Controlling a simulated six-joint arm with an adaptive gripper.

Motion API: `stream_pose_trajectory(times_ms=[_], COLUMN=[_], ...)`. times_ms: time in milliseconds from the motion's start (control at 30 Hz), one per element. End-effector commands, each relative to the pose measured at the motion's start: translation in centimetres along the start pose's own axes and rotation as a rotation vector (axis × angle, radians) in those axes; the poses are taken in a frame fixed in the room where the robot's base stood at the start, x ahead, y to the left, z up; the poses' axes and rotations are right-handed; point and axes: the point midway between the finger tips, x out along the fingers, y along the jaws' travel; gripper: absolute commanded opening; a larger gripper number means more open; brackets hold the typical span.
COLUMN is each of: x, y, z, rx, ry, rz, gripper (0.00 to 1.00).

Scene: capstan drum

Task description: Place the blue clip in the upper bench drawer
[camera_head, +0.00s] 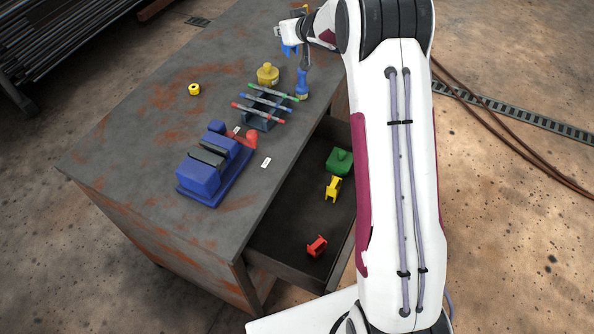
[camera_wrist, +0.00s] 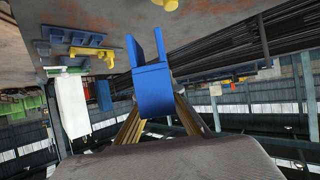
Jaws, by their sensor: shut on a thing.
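My gripper (camera_head: 290,36) is at the far end of the bench, partly hidden behind my own arm. It is shut on the blue clip (camera_head: 288,50), which shows as a small blue patch below the fingers. In the wrist view the blue clip (camera_wrist: 152,88) sits between the fingers (camera_wrist: 158,115), its two prongs pointing away from the gripper. The open bench drawer (camera_head: 283,235) sticks out from the bench's right side. A yellow clip (camera_head: 332,188) and a red clip (camera_head: 317,246) lie in it. My arm hides part of the drawer's right side.
A green block (camera_head: 340,162) is also in the drawer. On the bench (camera_head: 130,140) are a blue vise (camera_head: 210,172), a rack with several coloured rods (camera_head: 262,117), a yellow weight-like piece (camera_head: 267,74), a yellow ring (camera_head: 194,89) and a blue-handled tool (camera_head: 302,88). The bench's left part is clear.

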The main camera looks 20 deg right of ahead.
Motion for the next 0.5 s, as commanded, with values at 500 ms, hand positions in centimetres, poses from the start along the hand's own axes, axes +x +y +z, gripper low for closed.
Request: stream_pose_trajectory(times_ms=[500], x=[-3.6], y=[12.6], z=[4.9], rx=[0.113], ry=[-0.001], rz=[0.202], gripper=[0.0])
